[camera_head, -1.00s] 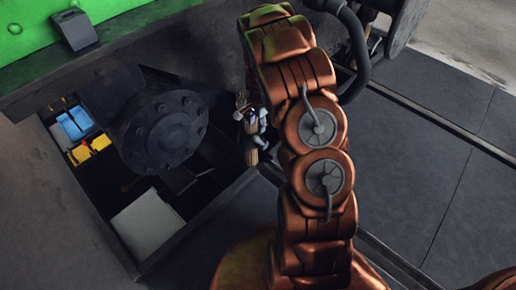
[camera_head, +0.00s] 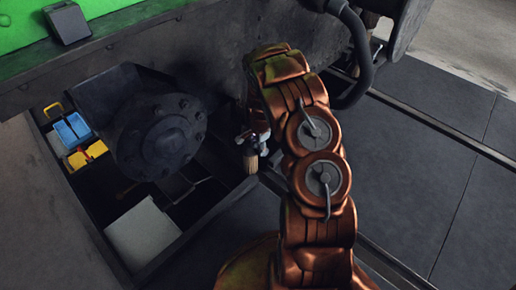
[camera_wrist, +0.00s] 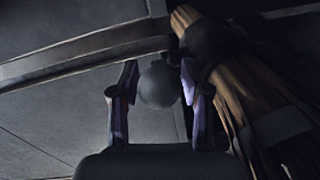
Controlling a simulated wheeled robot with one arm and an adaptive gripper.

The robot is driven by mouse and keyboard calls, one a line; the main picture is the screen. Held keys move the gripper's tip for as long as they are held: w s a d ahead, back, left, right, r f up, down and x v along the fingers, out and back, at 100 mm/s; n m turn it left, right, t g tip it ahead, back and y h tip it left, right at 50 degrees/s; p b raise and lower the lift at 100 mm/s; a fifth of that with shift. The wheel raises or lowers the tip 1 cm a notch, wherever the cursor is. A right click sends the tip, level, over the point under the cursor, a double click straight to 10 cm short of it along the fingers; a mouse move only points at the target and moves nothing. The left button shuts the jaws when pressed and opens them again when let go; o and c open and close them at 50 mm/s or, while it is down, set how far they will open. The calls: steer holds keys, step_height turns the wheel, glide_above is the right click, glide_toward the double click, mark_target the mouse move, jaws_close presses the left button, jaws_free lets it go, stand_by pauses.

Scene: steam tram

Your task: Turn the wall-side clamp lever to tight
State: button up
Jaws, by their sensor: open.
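My gripper (camera_wrist: 158,72) is open, with one finger on each side of a dark grey ball knob (camera_wrist: 159,88). I take the knob for the end of the clamp lever; its shaft is hidden. I cannot tell whether the fingers touch it. A bundle of straw-coloured bristles or wood (camera_wrist: 230,95) with dark bands stands close on the right in the wrist view. Its lower end (camera_head: 251,163) shows beside my gripper (camera_head: 250,137) in the head view. The rest of the clamp is too dark to make out, and my arm hides part of that area.
A round bolted buffer (camera_head: 165,140) stands left of my gripper over an open pit. The pit holds a blue box (camera_head: 72,129), yellow pieces (camera_head: 86,154) and a pale box (camera_head: 142,235). A thick hose (camera_head: 358,70) hangs at upper right. Paving on the right is clear.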

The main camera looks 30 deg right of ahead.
steer(key=shift+f, duration=0.15)
jaws_close()
stand_by(0.4)
